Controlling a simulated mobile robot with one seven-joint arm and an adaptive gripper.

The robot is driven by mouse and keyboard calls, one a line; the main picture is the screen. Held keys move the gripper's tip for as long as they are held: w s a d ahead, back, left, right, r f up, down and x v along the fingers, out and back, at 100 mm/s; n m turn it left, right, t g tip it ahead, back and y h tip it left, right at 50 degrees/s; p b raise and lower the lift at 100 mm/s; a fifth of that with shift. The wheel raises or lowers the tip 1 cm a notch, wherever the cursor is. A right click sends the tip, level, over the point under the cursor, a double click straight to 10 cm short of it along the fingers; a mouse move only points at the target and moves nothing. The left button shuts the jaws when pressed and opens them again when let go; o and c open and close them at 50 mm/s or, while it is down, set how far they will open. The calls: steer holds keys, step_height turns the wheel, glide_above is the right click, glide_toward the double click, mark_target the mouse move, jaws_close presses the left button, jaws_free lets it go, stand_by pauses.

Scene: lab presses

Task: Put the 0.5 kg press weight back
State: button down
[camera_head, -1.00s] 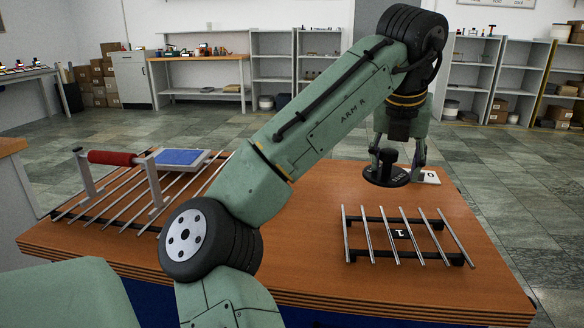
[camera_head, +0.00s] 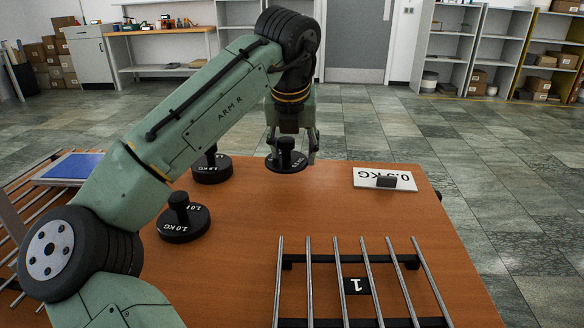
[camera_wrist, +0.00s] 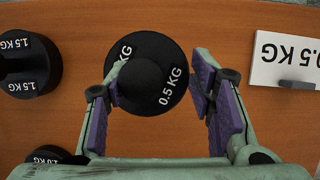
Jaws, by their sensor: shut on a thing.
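The black round 0.5 kg press weight (camera_head: 287,162) is at my gripper (camera_head: 293,143), near the table's far edge. The wrist view shows its 0.5 KG label and dark knob (camera_wrist: 140,84) between my gripper's purple-padded fingers (camera_wrist: 160,90). My gripper is shut on the weight; the left finger is close to the knob, and a gap shows by the right finger. I cannot tell whether the weight touches the table. A white 0.5 KG sign (camera_head: 370,178) stands to its right, apart from it, and also shows in the wrist view (camera_wrist: 268,75).
A 1.0 kg weight (camera_head: 183,231) and another weight (camera_head: 212,175), labelled 1.5 KG in the wrist view (camera_wrist: 42,62), stand left of my gripper. A barred rack (camera_head: 311,290) marked 1 is in front. The wooden table (camera_head: 250,225) is clear between them.

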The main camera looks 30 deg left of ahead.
mark_target(293, 163)
steer(key=shift+s+f, duration=0.1)
steer(key=shift+f, duration=1.8)
steer(key=c, duration=0.7)
jaws_free()
steer(key=shift+f, duration=0.15)
steer(key=v, duration=1.2)
steer(key=shift+p, duration=0.3)
